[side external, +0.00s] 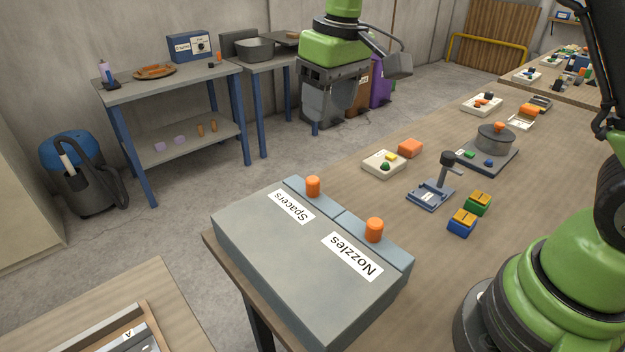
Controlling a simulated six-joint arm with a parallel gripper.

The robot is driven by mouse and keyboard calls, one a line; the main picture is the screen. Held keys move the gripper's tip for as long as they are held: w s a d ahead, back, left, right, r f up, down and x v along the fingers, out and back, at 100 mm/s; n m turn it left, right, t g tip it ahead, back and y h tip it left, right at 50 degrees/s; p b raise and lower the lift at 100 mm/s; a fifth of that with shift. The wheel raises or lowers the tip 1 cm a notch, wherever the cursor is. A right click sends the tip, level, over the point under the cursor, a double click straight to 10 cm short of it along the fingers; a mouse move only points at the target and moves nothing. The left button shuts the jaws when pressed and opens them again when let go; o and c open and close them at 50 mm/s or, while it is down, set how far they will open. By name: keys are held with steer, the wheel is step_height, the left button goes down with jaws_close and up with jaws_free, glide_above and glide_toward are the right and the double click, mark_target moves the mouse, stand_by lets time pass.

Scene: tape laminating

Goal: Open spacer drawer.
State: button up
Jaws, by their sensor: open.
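A grey drawer cabinet (285,252) stands at the near left end of the long wooden table. Its top has two white labels, "Spacers" (292,206) and "Nozzles" (351,257). Along its far right edge are two drawer fronts side by side. The spacer drawer (328,205) has an orange knob (313,187), and the nozzle drawer (398,258) has another orange knob (374,230). Both drawers look closed against the cabinet. My green and black arm stands at the right edge, and its gripper is outside the picture.
Beyond the cabinet on the table are a white button box (382,164), an orange block (410,148), a small grey press (432,194), blue (461,223) and green (478,203) blocks, and a round device (494,141). Bare tabletop lies just beyond the drawer fronts.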

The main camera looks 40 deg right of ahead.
steer(key=n+g, duration=0.1)
glide_above(312, 178)
steer(key=shift+h, duration=0.3)
step_height(312, 178, down, 6)
steer(key=shift+s+f, duration=0.1)
steer(key=shift+f, duration=0.05)
step_height(312, 178, down, 10)
steer(key=shift+r, duration=0.1)
